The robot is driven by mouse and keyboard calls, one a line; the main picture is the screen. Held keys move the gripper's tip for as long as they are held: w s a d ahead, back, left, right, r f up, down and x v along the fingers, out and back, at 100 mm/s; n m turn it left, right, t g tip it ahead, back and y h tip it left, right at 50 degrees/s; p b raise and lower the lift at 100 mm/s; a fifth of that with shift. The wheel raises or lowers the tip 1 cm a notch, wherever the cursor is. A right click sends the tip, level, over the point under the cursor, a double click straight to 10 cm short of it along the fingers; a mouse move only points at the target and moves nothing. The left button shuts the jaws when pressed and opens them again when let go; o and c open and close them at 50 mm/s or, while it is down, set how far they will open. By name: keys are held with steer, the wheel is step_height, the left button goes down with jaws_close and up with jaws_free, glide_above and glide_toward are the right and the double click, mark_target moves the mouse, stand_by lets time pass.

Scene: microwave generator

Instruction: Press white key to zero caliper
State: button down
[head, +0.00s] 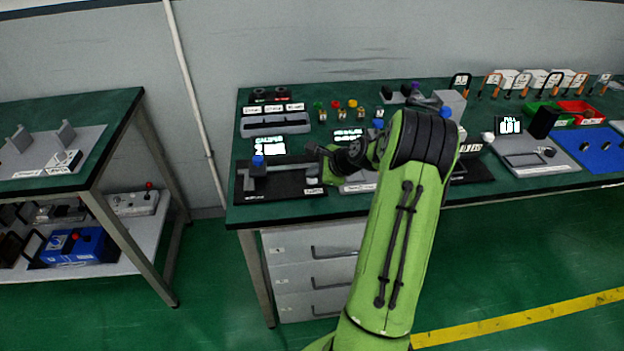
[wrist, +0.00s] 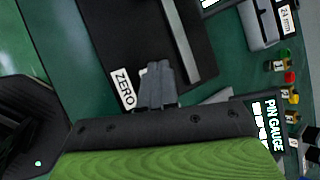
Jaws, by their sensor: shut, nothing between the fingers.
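The caliper station is a black mat (head: 285,188) at the left of the green bench, with a grey beam (head: 290,164) and a blue-topped post (head: 257,161). Its lit caliper display (head: 268,146) stands behind; the reading is too blurred to tell. The beam (wrist: 178,40) also crosses the mat in the wrist view. A white ZERO label (wrist: 123,88) lies at the mat's edge, just left of my fingertips. My gripper (wrist: 158,80) is shut and empty, over the mat's edge. In the head view my gripper (head: 324,168) is at the mat's right end. The white key is mostly hidden by my fingers; contact cannot be told.
A pin gauge display (wrist: 269,126) and small coloured plugs (wrist: 289,77) stand close to the right in the wrist view. Further along the bench are a grey fixture (head: 535,160), a red bin (head: 580,111) and a blue mat (head: 600,148).

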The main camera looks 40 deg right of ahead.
mark_target(314, 181)
steer(key=shift+f, duration=0.25)
steer(key=shift+r, duration=0.1)
stand_by(0.4)
steer(key=shift+r+p, duration=0.75)
steer(key=shift+p, duration=0.1)
step_height(314, 181, up, 5)
steer(key=p, duration=0.5)
steer(key=shift+r, duration=0.1)
stand_by(0.4)
